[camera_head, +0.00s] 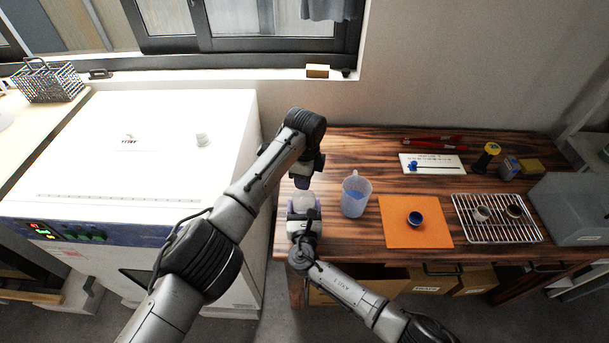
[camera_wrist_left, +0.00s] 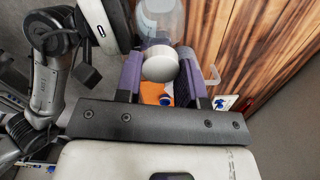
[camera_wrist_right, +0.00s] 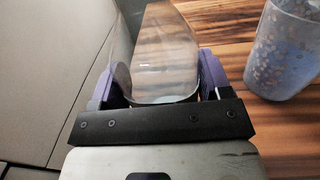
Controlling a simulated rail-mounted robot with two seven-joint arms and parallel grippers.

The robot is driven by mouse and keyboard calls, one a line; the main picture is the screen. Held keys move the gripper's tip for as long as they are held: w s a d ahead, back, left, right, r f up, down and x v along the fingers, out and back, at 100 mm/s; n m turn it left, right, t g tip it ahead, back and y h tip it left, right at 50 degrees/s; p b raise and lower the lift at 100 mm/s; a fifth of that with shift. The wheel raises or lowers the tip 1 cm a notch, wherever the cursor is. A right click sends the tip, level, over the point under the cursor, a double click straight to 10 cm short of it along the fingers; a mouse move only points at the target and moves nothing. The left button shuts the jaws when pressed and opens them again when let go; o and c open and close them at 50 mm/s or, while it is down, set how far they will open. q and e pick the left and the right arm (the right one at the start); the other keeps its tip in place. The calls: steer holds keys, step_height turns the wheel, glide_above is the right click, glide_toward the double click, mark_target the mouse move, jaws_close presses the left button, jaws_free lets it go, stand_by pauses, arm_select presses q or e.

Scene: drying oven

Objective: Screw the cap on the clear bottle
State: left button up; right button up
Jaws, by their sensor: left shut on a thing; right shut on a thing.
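The clear bottle (camera_head: 305,201) stands at the left edge of the wooden table. My right gripper (camera_head: 303,217) is shut around its body; the right wrist view shows the bottle (camera_wrist_right: 165,50) between the purple fingers. My left gripper (camera_head: 303,180) is above the bottle, pointing down. In the left wrist view it is shut on a round whitish cap (camera_wrist_left: 160,66), and the bottle shows just beyond the cap. The cap is hidden in the head view. Whether cap and bottle mouth touch cannot be told.
A translucent jug (camera_head: 355,194) stands close right of the bottle. An orange mat (camera_head: 398,236) holds a small blue cup (camera_head: 415,218). A wire rack (camera_head: 475,232) with small vessels is farther right. The white oven (camera_head: 110,170) is left of the table.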

arm_select(q)
steer(key=shift+f, duration=0.85)
steer(key=shift+f, duration=0.55)
arm_select(e)
steer(key=c, duration=0.4)
arm_select(q)
steer(key=m, duration=0.5)
steer(key=shift+m, duration=0.3)
arm_select(e)
steer(key=shift+c, duration=0.2)
arm_select(q)
steer(key=m, duration=0.3)
steer(key=shift+m, duration=0.4)
steer(key=m, duration=0.5)
steer(key=shift+a+m, duration=0.1)
steer(key=shift+m, duration=0.3)
steer(key=m, duration=0.4)
